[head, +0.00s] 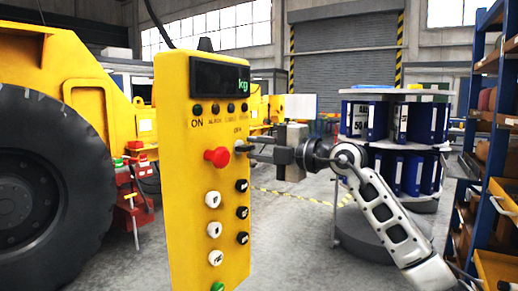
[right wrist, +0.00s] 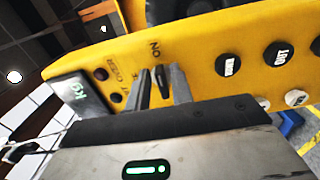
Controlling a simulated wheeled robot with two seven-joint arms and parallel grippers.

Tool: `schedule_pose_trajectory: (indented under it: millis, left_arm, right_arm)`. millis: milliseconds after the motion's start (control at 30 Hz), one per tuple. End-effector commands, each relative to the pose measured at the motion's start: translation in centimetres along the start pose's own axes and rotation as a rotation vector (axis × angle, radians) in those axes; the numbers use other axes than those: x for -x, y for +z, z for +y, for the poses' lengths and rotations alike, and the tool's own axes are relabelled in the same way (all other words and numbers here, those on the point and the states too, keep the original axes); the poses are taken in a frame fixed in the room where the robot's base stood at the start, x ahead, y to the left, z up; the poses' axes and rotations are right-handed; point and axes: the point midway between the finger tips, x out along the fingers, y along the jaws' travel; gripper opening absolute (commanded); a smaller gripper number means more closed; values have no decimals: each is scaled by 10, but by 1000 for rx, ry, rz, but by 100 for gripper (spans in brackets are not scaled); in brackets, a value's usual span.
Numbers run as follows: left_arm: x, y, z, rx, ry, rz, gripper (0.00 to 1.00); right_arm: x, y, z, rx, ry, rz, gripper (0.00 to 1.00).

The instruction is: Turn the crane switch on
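The crane control box (head: 190,185) is a tall yellow panel standing upright in the middle of the head view. Its small black crane switch (right wrist: 161,78) sits between my right gripper's fingers in the right wrist view, below an upside-down ON label. My right gripper (head: 252,148) reaches the box from the right, with its fingertips at the panel face. The fingers stand apart on either side of the switch, with a gap showing; firm contact cannot be seen. The switch's setting cannot be made out. My left gripper is not in view.
A red mushroom button (head: 216,157) is just left of my right gripper. Several white and black push buttons are below, and a kg display (head: 220,78) is above. A yellow vehicle with a big tyre (head: 45,165) is at left, blue-and-orange shelving (head: 490,150) at right.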

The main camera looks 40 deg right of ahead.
Motion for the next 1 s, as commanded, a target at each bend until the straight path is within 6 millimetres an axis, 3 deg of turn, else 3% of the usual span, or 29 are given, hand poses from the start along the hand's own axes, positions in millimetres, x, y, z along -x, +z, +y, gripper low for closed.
schedule_pose_trajectory:
  millis: [300, 467, 700, 1000]
  left_arm:
    - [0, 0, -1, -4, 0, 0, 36]
    - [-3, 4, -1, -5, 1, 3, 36]
    - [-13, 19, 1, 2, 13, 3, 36]
    - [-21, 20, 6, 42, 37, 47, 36]
  right_arm:
    - [1, 0, 0, 2, 0, 0, 32]
    - [14, 1, -3, 3, -1, -2, 32]
    - [65, 1, -8, 5, -3, -3, 32]
    - [130, 0, -5, 2, 0, -2, 32]
